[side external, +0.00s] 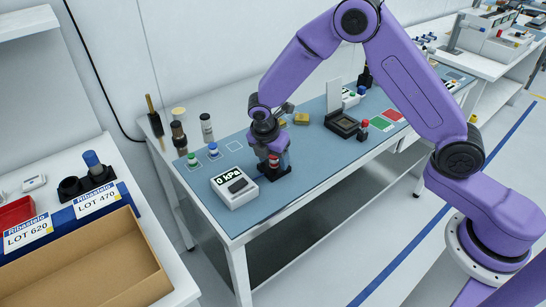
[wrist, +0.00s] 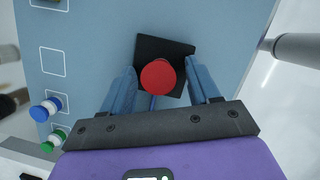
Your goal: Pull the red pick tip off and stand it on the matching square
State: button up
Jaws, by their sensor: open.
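The red pick tip (wrist: 158,75) stands on a small black plate (wrist: 178,47), its round red top facing the wrist camera. My gripper (wrist: 160,70) is open, with one blue finger on each side of the tip and gaps visible between. In the side view my gripper (side external: 272,160) points down over the red tip, which is partly hidden by the fingers. A blue tip (wrist: 45,108) and a green tip (wrist: 55,140) stand at the left. Pale outlined squares, one of them bare (wrist: 53,62), lie in the same row; I cannot tell any red marking on them.
A white box reading "0 kPa" (side external: 235,187) stands close in front of my gripper. Dark and grey upright cylinders (side external: 206,127) stand at the back left. A black socket (side external: 341,124) and red (side external: 392,115) and green (side external: 381,125) patches lie to the right. Blue mat between is mostly clear.

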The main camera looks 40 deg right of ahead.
jog(key=c, duration=1)
jog(key=shift+r, duration=0.75)
dwell(0.4)
jog(key=shift+r, duration=0.85)
